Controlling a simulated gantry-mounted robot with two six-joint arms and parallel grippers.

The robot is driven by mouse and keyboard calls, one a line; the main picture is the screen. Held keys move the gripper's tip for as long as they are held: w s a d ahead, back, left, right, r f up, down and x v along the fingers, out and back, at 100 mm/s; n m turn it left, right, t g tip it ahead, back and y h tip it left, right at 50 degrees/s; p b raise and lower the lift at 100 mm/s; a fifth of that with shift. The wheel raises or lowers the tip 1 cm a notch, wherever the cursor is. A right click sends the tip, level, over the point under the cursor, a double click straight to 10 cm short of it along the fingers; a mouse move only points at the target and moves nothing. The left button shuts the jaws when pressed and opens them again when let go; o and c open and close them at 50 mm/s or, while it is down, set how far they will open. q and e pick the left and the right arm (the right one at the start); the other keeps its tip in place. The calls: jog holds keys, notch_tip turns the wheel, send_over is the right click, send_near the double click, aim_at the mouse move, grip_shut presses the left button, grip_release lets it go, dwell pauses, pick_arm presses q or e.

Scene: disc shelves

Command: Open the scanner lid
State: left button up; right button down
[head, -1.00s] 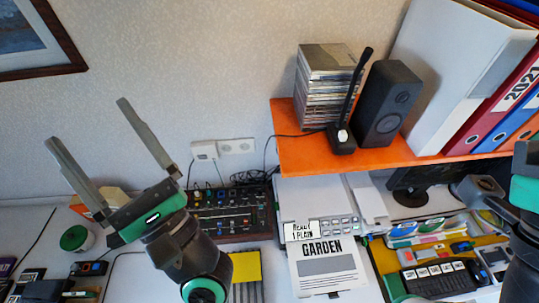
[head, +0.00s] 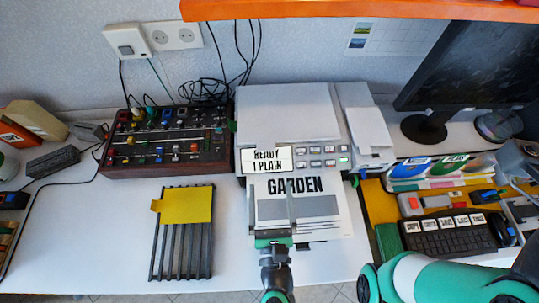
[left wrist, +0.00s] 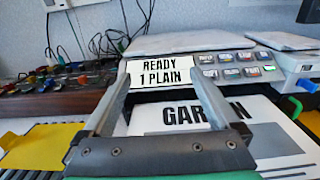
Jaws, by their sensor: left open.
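The scanner (head: 247,163) is a pale grey box with a flat lid (head: 288,110) on top, lying shut. Its front panel has a display reading "READY 1 PLAIN" (head: 266,159) and several buttons; the display also shows in the left wrist view (left wrist: 160,71). A printed sheet headed "GARDEN" (head: 325,205) lies at its front. My left gripper (head: 271,188) is open and empty in front of the scanner, over the sheet. In the left wrist view, its fingers (left wrist: 162,82) point at the display, one to each side. I cannot tell whether they touch anything. My right gripper is not in view.
A mixer with cables (head: 165,145) stands left of the scanner. A ribbed black rack with a yellow card (head: 187,205) lies in front of it. A smaller machine (head: 368,130) stands close on the right, then a monitor (head: 470,70). An orange shelf (head: 350,10) hangs above.

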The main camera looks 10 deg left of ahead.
aim_at(267, 151)
pick_arm(q)
jog(key=b+x, duration=0.2)
jog(key=x, duration=0.8)
jog(key=shift+w+a+b, duration=0.25)
jog(key=shift+b, duration=0.15)
jog(key=shift+w, duration=0.4)
grip_shut()
